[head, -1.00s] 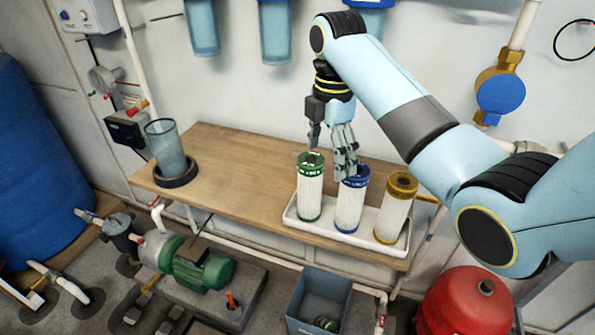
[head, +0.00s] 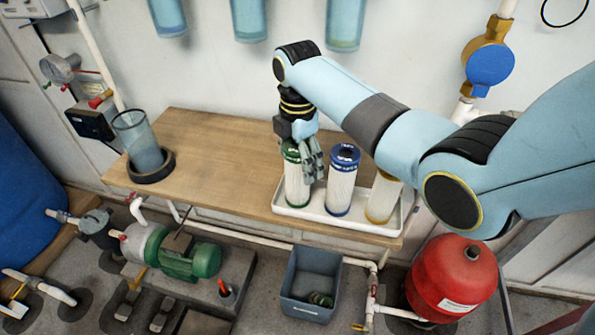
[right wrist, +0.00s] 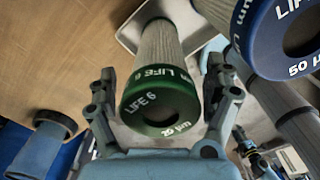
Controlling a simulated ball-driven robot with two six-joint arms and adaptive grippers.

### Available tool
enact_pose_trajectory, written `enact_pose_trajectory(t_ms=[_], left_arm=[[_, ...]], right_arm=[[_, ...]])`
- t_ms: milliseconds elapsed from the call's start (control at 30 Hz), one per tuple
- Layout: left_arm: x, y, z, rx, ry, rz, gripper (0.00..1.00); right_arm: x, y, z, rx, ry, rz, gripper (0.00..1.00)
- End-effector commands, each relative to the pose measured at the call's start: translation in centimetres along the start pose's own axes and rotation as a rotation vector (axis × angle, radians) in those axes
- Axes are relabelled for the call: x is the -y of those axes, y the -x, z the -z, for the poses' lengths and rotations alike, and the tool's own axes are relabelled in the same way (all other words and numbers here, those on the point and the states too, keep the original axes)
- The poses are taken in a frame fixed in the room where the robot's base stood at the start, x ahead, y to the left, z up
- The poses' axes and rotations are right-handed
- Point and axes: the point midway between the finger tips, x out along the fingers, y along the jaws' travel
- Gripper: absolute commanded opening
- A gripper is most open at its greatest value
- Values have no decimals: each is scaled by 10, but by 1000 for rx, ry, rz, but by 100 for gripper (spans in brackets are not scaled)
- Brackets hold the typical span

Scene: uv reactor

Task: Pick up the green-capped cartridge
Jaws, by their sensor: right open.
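The green-capped cartridge (head: 297,188) stands upright at the left end of the white tray (head: 330,221) on the wooden bench. My right gripper (head: 303,165) is over it, its fingers reaching down around the cap and partly hiding it. In the right wrist view the green cap (right wrist: 160,104) lies between the two spread fingers of the right gripper (right wrist: 160,95), with gaps on both sides. The blue-capped cartridge (head: 342,182) stands just to the right, close to the right finger. My left gripper is not in view.
A yellow-capped cartridge (head: 382,197) stands at the tray's right end, partly behind my right arm. A clear cylinder (head: 139,143) stands in a dark ring on the bench's left. The bench (head: 215,155) is bare between. A grey bin (head: 311,282) and red tank (head: 452,280) are below.

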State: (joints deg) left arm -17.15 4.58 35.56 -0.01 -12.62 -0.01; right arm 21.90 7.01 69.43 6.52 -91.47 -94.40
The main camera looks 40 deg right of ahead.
Motion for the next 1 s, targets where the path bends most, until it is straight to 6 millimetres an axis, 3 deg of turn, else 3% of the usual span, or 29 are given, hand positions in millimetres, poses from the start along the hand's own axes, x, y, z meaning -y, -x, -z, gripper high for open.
enact_pose_trajectory(t_ms=[100,333,767,1000], left_arm=[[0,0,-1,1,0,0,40],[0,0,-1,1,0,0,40],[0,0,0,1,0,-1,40],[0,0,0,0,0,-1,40]], right_arm=[[0,-11,0,0,0,0,85],[0,-12,0,0,0,-1,85],[0,-12,0,0,0,0,29],[0,-13,0,0,0,0,27]])
